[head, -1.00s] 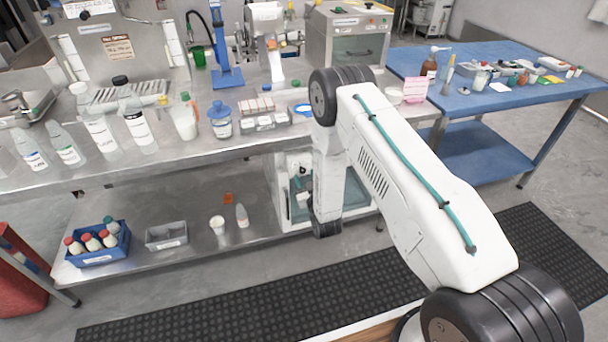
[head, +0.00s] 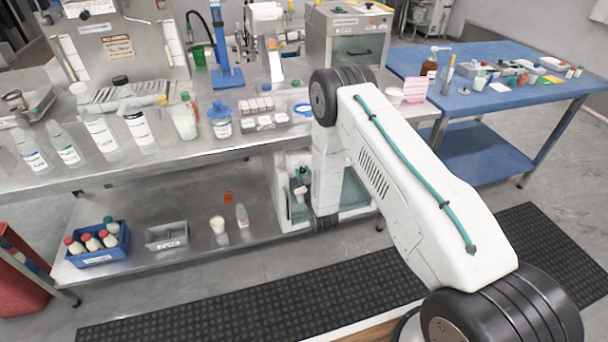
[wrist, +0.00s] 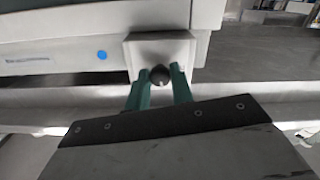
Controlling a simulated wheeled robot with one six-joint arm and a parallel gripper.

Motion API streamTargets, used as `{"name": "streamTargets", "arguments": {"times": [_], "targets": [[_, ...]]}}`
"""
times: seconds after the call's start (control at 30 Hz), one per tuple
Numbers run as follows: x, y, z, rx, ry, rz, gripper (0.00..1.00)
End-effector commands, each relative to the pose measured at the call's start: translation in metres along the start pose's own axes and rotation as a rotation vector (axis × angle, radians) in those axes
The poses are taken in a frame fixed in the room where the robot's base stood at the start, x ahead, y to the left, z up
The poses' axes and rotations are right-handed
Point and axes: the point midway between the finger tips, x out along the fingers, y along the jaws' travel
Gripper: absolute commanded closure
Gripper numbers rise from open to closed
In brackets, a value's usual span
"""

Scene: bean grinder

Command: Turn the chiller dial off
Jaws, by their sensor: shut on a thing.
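The chiller (head: 281,190) is a white box with a glass front on the lower shelf of the steel bench, partly hidden behind my arm in the head view. In the wrist view its pale casing (wrist: 60,52) fills the upper left. The chiller dial (wrist: 159,75) is a small dark round knob on a light square plate (wrist: 148,48). My gripper (wrist: 159,80) has its teal fingers on both sides of the dial and is shut on it. The dial's pointer or marks cannot be made out.
A blue dot (wrist: 102,55) sits on the casing left of the dial. A black mat (head: 230,305) lies on the floor.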

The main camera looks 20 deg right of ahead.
Motion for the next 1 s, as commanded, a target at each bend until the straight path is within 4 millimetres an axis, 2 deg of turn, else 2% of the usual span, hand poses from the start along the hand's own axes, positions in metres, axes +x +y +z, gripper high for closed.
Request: {"name": "streamTargets", "arguments": {"times": [0.37,1.0], "targets": [[-0.0001,0.0005,-0.0001,-0.22,0.0,0.001,1.0],[-0.0002,0.0005,-0.0001,-0.827,0.0,0.001,1.0]]}}
